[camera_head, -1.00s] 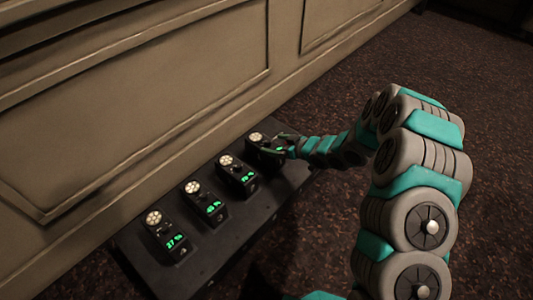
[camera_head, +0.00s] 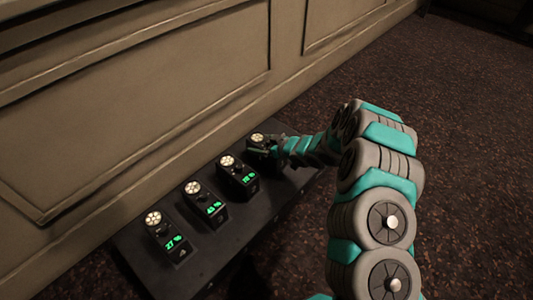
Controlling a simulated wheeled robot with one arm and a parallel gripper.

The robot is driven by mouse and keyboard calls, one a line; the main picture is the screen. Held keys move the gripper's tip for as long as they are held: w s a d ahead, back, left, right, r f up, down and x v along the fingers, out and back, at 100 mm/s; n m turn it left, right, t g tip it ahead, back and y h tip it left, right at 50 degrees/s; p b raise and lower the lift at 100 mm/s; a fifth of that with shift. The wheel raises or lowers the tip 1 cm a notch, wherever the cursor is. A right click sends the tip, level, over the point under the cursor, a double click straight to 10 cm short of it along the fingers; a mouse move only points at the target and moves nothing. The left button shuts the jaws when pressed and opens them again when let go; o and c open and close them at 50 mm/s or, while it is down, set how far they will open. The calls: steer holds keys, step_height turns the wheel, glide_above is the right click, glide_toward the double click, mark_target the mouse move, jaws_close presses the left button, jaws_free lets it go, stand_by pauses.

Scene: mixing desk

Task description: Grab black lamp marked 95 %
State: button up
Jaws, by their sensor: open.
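Several black lamps with pale round light heads and green number displays stand in a row on a dark desk (camera_head: 285,215). The nearest lamp (camera_head: 168,238) reads about 27 %. The displays of the second lamp (camera_head: 205,205) and third lamp (camera_head: 238,178) are too small to read surely. The far-end lamp (camera_head: 257,139) has its front and display hidden by my gripper, so I cannot read its mark. My gripper (camera_head: 272,148) is open, right at this far lamp's front right side. I cannot tell whether its fingers touch the lamp or are around it.
A panelled wall (camera_head: 130,90) runs close behind the desk. Dark speckled carpet (camera_head: 440,110) lies open to the right. The third lamp stands close to my gripper's left.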

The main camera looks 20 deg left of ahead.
steer(key=shift+r, duration=0.1)
jaws_close()
stand_by(0.8)
